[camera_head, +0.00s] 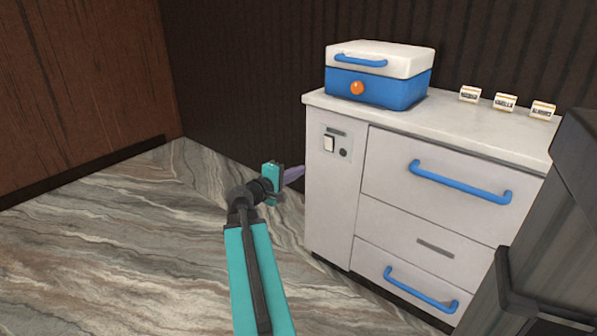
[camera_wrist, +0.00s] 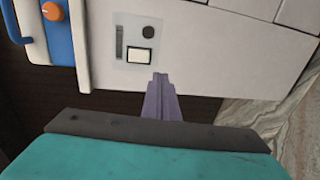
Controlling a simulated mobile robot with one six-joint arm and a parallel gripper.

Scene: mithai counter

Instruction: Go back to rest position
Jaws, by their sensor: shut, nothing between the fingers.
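My gripper (camera_head: 294,173) shows in the head view as a small purple tip at the end of my teal arm. It is beside the left side of the white cabinet (camera_head: 330,218), below the counter top. In the wrist view the purple fingers of my gripper (camera_wrist: 160,80) are shut together and hold nothing. They point toward the cabinet front (camera_wrist: 205,65), close to the panel with the light switch (camera_wrist: 141,56). Whether the fingertips touch the cabinet cannot be told.
A blue and white box (camera_head: 375,85) with an orange knob stands on the counter (camera_head: 450,120), with three small labels (camera_head: 505,102) to its right. Blue drawer handles (camera_head: 460,183) stick out in front. A dark grey object (camera_head: 550,240) fills the right. The marble floor (camera_head: 120,250) at left is clear.

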